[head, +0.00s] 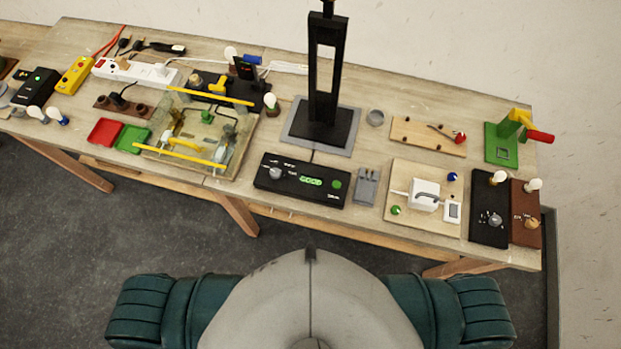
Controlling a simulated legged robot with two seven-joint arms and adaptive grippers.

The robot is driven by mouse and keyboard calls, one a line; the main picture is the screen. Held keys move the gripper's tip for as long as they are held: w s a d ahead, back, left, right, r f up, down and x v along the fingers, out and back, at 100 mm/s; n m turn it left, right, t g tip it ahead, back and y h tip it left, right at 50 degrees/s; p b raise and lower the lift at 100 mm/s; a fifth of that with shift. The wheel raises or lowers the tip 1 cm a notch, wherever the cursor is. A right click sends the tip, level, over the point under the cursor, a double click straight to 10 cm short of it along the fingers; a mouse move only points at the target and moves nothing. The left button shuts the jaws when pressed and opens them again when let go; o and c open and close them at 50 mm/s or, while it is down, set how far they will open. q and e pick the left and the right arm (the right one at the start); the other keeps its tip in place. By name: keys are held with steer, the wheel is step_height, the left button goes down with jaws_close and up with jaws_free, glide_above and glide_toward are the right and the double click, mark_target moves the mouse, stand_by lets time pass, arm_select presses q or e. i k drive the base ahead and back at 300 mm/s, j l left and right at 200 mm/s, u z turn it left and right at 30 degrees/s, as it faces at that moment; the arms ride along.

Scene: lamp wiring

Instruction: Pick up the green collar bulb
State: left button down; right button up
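Neither of my grippers is in view; only my torso and shoulders show at the bottom. Nothing is seen touching the bulb.
The long wooden table (415,100) is crowded. A tall black stand (325,90) on a grey plate rises right of the bulb. A black control box (300,181) lies in front. Bulbs with blue collars (55,115) are at the far left; two bulb testers (489,225) are at the right.

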mark_target(270, 99)
steer(key=j+z, duration=0.5)
steer(key=k+j+z, duration=0.2)
steer(key=j+z, duration=0.15)
steer(key=z, duration=0.15)
